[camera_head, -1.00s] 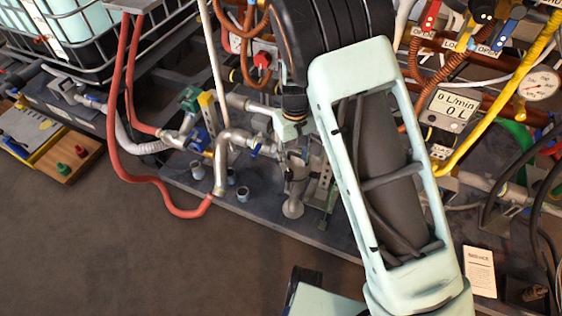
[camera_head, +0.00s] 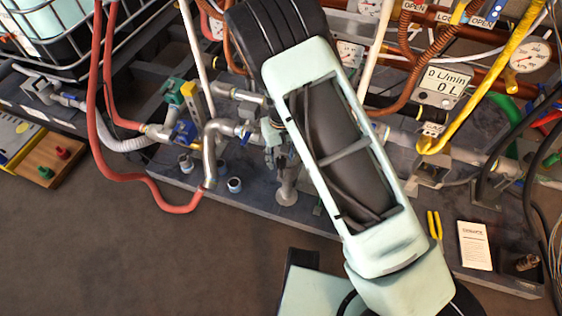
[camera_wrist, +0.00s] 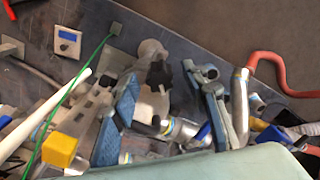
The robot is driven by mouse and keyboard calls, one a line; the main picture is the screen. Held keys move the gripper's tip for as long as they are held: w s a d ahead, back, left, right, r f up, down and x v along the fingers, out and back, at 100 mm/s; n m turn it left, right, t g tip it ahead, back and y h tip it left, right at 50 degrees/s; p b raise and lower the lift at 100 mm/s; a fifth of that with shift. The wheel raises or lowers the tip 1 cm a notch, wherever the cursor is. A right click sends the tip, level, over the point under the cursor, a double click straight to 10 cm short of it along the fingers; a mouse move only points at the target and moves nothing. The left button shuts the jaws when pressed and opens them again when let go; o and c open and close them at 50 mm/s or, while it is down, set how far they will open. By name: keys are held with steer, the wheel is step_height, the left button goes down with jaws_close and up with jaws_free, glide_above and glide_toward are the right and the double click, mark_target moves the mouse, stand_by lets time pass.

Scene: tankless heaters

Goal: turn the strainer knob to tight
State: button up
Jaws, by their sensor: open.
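A black lobed knob (camera_wrist: 159,75), which looks like the strainer knob, shows in the wrist view on a grey metal fitting with a round pale foot (camera_wrist: 151,50). My gripper (camera_wrist: 166,88) is open, with blue-padded fingers on either side of the knob and space between them and it. I cannot tell how deep the fingers reach. In the head view, my gripper (camera_head: 275,137) is small and partly hidden by my arm, just above the grey fitting's foot (camera_head: 287,192). The knob is not clear there, and its tight mark is not readable.
Left of the gripper are a curved metal pipe (camera_head: 209,150), a blue valve handle (camera_head: 183,132) and a red hose (camera_head: 130,178). A flow meter (camera_head: 445,85) and yellow hose (camera_head: 477,101) lie right. Pliers (camera_head: 435,226) and a booklet (camera_head: 474,245) lie on the dark base.

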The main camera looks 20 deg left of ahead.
steer(key=shift+f, duration=0.65)
jaws_close()
